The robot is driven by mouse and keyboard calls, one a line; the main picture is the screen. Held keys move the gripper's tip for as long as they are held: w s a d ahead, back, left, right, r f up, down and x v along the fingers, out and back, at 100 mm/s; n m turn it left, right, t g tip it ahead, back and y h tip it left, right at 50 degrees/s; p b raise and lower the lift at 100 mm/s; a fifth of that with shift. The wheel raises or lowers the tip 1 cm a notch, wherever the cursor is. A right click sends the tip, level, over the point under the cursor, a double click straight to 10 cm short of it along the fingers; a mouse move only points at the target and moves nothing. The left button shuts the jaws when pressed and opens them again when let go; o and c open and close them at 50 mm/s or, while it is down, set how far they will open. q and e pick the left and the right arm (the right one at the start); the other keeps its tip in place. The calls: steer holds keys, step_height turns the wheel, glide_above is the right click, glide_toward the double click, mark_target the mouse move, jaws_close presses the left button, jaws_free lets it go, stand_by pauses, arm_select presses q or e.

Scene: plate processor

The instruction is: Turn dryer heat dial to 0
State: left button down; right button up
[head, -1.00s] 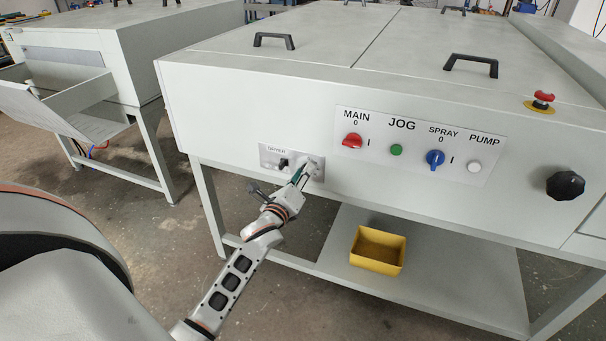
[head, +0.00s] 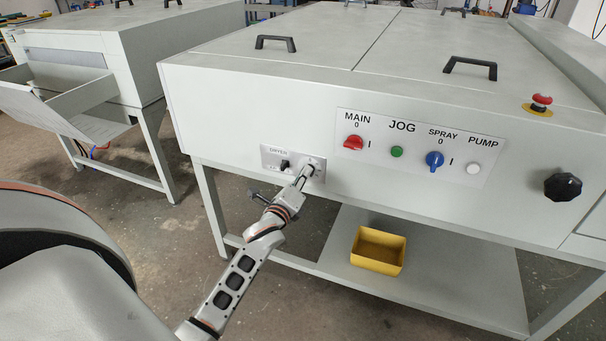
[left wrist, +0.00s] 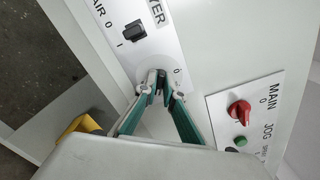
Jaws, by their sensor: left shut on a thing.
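The dryer panel (head: 268,153) is a small grey plate on the machine's front, labelled DRYER. The heat dial (left wrist: 160,82) is on this panel, right of the black air switch (head: 285,165). In the left wrist view a 0 mark shows beside the dial. My left gripper (head: 307,170) reaches up to the panel from below. In the left wrist view its green-sided fingers (left wrist: 162,92) are closed around the dial. The fingertips hide most of the dial, so its exact pointer position cannot be read. My right gripper is in neither view.
Right of the dryer panel is a control plate with a red MAIN knob (head: 353,142), a green JOG button (head: 397,151), a blue SPRAY knob (head: 434,159) and a white PUMP button (head: 473,168). A yellow bin (head: 378,250) stands on the shelf below.

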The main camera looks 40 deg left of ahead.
arm_select(q)
steer(key=n+p, duration=0.3)
steer(key=n, duration=0.5)
steer(key=n+p, duration=0.4)
steer(key=n, duration=0.4)
steer(key=n+p, duration=0.3)
steer(key=n, duration=0.5)
steer(key=shift+w+d+f+n+p, duration=0.1)
steer(key=shift+d+f+n+p, duration=0.05)
steer(key=shift+f+n+p, duration=0.2)
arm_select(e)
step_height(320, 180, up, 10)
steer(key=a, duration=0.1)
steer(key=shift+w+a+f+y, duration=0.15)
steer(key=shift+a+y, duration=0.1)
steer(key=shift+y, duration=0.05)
arm_select(q)
steer(key=shift+n, duration=0.25)
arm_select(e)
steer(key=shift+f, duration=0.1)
